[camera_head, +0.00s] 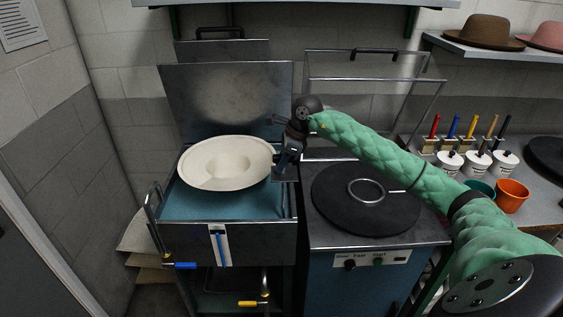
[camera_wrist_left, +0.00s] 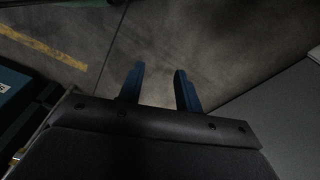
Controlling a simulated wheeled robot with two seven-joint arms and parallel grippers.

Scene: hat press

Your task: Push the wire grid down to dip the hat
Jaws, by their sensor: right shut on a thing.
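The cream wide-brimmed hat (camera_head: 225,163) lies crown down or dented at its centre over the blue-lined metal basin (camera_head: 222,212). The wire grid is hidden under the hat and behind my gripper. My right gripper (camera_head: 285,172) comes in from the right and is at the basin's right side, beside the hat's brim. It is shut, apparently on the edge of the wire grid, though the contact is hidden. My left gripper (camera_wrist_left: 160,85) is open and empty over the floor in the left wrist view. It is not in the head view.
The basin's raised lid (camera_head: 222,90) stands behind it. A round black hotplate (camera_head: 365,198) is to its right. Blue-handled (camera_head: 183,266) and yellow-handled (camera_head: 253,304) valves are at the front. A side counter holds brushes, white pots and an orange cup (camera_head: 511,196).

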